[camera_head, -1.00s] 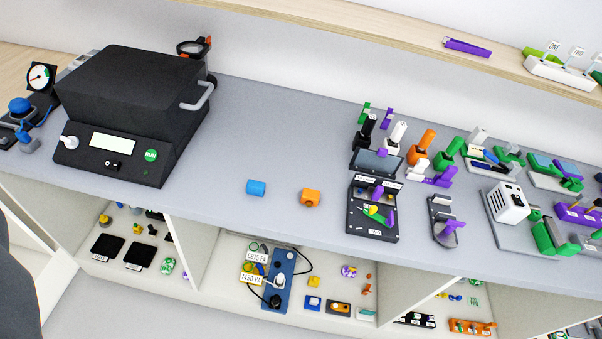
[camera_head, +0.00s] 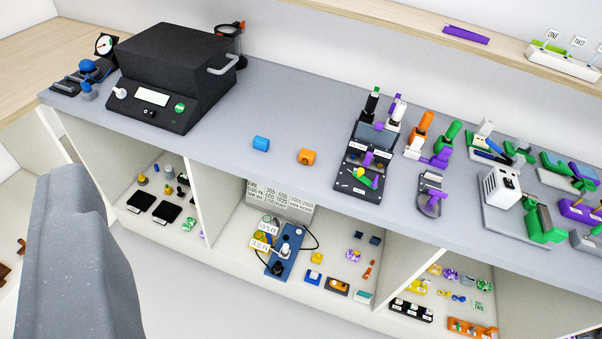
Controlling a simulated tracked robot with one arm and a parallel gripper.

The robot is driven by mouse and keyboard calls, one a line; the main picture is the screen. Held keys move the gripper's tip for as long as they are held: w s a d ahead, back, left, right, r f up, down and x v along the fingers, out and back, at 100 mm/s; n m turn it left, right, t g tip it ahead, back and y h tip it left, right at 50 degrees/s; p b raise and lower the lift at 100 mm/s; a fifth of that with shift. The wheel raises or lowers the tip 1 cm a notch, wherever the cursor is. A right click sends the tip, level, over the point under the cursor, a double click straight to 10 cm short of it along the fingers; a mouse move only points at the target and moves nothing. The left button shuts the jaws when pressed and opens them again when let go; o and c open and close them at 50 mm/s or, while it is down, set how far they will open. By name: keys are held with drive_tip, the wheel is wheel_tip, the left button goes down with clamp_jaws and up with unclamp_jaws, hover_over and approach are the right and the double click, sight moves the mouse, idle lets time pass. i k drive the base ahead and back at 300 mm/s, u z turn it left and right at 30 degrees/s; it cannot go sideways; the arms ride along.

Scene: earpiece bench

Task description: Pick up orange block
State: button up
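The orange block (camera_head: 307,156) lies on the grey bench top (camera_head: 222,150), near its front edge and right of the middle of the bare stretch. A blue block (camera_head: 261,143) of similar size lies to its left, apart from it. A grey, blurred part of my own arm or gripper (camera_head: 75,262) fills the lower left, well away from the orange block. No fingertips can be made out, so I cannot tell whether it is open or shut.
A black machine with a green RUN button (camera_head: 170,75) stands left on the bench. A black tray with small tools (camera_head: 350,183) stands right of the orange block. Shelf compartments below hold a blue board (camera_head: 287,252) and small parts. Bench around both blocks is clear.

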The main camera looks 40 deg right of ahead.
sight(310, 156)
drive_tip(key=z, duration=0.2)
drive_tip(key=i, duration=0.85)
drive_tip(key=u, duration=0.1)
